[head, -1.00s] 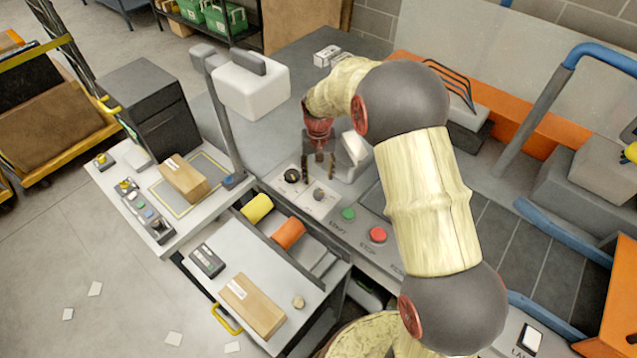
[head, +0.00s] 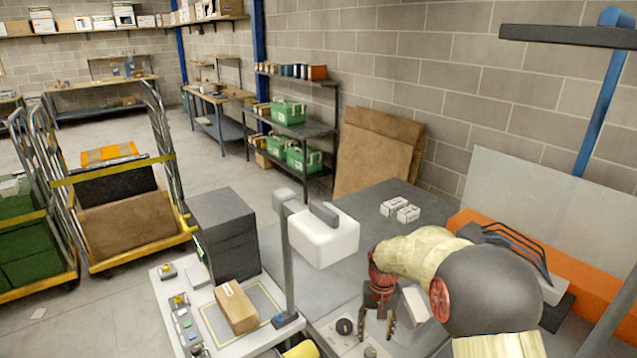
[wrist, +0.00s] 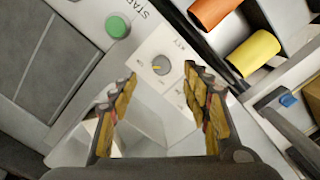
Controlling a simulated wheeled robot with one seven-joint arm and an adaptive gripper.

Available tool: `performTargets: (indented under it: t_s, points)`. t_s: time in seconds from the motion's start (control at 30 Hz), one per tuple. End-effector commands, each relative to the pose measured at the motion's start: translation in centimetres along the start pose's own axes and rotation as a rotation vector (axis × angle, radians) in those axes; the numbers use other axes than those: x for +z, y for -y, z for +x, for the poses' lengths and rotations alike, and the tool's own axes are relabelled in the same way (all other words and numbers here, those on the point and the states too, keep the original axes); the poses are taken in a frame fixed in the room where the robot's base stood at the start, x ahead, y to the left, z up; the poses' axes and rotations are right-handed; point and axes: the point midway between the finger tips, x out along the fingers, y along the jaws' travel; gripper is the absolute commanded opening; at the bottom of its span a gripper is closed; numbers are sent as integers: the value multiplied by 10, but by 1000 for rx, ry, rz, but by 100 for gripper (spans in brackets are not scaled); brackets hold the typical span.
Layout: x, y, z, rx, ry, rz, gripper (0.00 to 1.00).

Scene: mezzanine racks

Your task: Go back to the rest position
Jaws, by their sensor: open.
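My gripper (head: 377,322) is open, pointing down over the control panel at the lower right of the head view. In the wrist view my gripper (wrist: 160,85) has its two fingers spread with nothing between them. A grey rotary knob with a yellow pointer (wrist: 161,64) on a pale plate shows just beyond the fingertips. I cannot tell how far above it they are. A green START button (wrist: 118,27) is at the upper left there. A dark knob (head: 344,327) is left of the fingers in the head view.
A white head on a grey post (head: 325,238) stands left of my gripper. A cardboard box (head: 236,307) lies on the bench beside it. Orange (wrist: 214,10) and yellow (wrist: 254,54) rollers are near the panel. Two small white boxes (head: 400,209) sit behind on the grey table.

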Motion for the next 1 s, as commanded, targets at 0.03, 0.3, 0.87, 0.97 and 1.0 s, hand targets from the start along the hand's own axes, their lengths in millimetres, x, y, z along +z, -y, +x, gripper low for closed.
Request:
performTargets:
  t_s: [0.03, 0.3, 0.87, 0.97, 1.0]
  points:
    - [16, -3, 7, 4, 28, -13, 48]
    - [90, -15, -36, 3, 26, -82, 48]
    - [257, -42, -135, -20, -245, -162, 48]
    - [281, -46, -143, -26, -313, -163, 48]
    - [289, -48, -146, -28, -343, -162, 48]
